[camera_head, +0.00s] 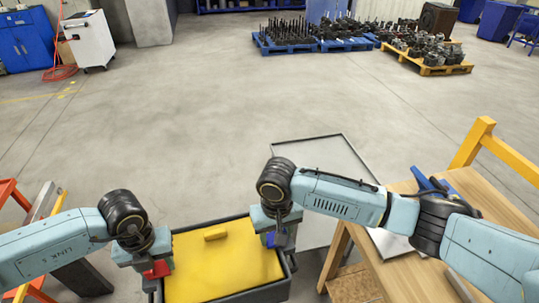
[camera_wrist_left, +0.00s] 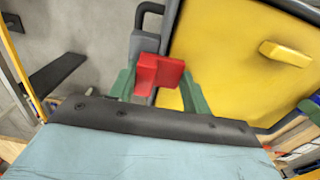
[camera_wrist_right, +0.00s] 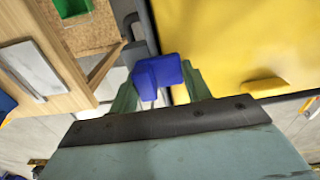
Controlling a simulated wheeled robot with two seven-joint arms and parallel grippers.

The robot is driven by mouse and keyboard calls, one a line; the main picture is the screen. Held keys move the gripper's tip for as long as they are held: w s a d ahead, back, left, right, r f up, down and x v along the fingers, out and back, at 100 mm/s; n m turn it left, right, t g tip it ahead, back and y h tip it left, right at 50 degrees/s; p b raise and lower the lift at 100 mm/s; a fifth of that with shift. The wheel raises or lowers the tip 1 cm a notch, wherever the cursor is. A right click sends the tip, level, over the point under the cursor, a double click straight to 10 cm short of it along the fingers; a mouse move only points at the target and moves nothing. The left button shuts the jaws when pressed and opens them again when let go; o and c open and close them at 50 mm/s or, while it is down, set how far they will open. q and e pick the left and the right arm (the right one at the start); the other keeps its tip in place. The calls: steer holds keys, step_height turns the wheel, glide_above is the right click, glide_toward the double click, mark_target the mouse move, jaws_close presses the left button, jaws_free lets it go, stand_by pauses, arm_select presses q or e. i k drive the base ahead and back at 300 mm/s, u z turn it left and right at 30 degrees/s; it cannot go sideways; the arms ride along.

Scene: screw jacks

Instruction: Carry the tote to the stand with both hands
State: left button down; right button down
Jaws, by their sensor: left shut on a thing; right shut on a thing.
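The tote (camera_head: 238,294) is a dark grey box with a yellow panel (camera_head: 220,262) filling its top and a small yellow raised block on it. It is at the bottom middle of the head view, between my arms. My left gripper (camera_head: 157,268) is shut at its left side, with a red block (camera_wrist_left: 160,72) between the green fingers. My right gripper (camera_head: 278,238) is shut at its right side, with a blue block (camera_wrist_right: 158,76) between the fingers. The tote's underside is hidden. I cannot tell for sure which surface is the stand.
A wooden bench (camera_head: 490,200) with a yellow rail stands at right, close to the tote. A grey flat panel with a dark edge (camera_head: 325,155) lies beyond the tote. An orange frame (camera_head: 10,192) is at left. Pallets of parts (camera_head: 290,45) are far back; open floor lies between.

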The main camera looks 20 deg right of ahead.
mark_target(322, 164)
steer(key=i, duration=3.3)
steer(key=z, duration=2.8)
